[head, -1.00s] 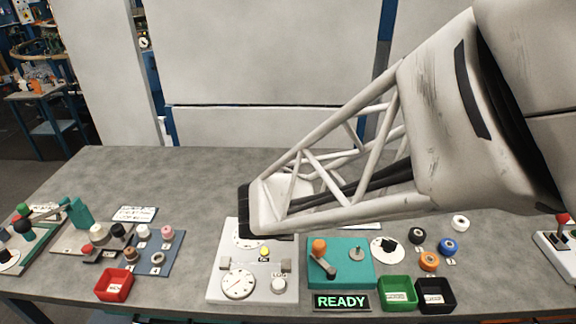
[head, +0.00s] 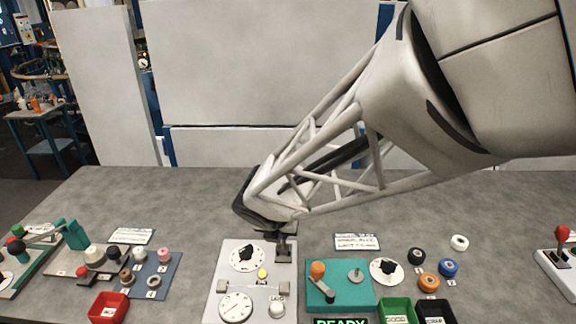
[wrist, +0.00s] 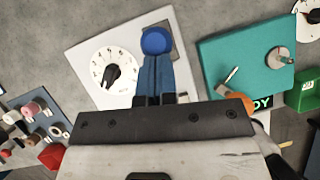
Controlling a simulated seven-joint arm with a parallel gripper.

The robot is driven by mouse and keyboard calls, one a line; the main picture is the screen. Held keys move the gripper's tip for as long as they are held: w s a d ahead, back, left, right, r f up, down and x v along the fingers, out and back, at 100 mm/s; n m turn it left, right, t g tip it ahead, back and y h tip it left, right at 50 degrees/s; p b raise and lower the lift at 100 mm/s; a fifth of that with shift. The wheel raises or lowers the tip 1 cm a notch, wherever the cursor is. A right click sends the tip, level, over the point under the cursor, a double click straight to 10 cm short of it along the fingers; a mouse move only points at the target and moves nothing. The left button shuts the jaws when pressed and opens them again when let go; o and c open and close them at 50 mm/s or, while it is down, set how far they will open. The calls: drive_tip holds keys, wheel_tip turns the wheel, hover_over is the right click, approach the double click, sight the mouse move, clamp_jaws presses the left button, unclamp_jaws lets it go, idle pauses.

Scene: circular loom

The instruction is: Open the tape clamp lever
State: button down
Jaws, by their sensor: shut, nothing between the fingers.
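I cannot tell for sure which part is the tape clamp lever. A teal plate (head: 350,292) carries a lever with an orange knob (head: 317,268); the plate also shows in the wrist view (wrist: 235,57). To its left lies a light panel (head: 222,268) with dials. My gripper (head: 284,258) is shut and empty, pointing down over the panel's far right corner, beside the upper dial (head: 246,257). In the wrist view its shut fingers (wrist: 157,75) end at a bright blue round cap (wrist: 157,41); whether they touch it is unclear. The fingers hide what is below them.
A green bin (head: 397,307) and a black bin (head: 434,311) stand right of the panel, with several tape-like rolls (head: 448,267) behind. A red bin (head: 109,306) and a teal lever fixture (head: 74,235) are left. The table's back is clear.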

drive_tip(key=shift+w, duration=1.65)
drive_tip(key=shift+r, duration=0.15)
drive_tip(key=shift+s+a+r, duration=0.15)
drive_tip(key=shift+s+r, duration=0.35)
drive_tip(key=shift+s, duration=0.15)
drive_tip(key=w+r+v, duration=0.1)
drive_tip(key=w+v, duration=0.1)
drive_tip(key=v, duration=0.9)
drive_tip(key=shift+a+r, duration=0.15)
drive_tip(key=shift+r, duration=0.05)
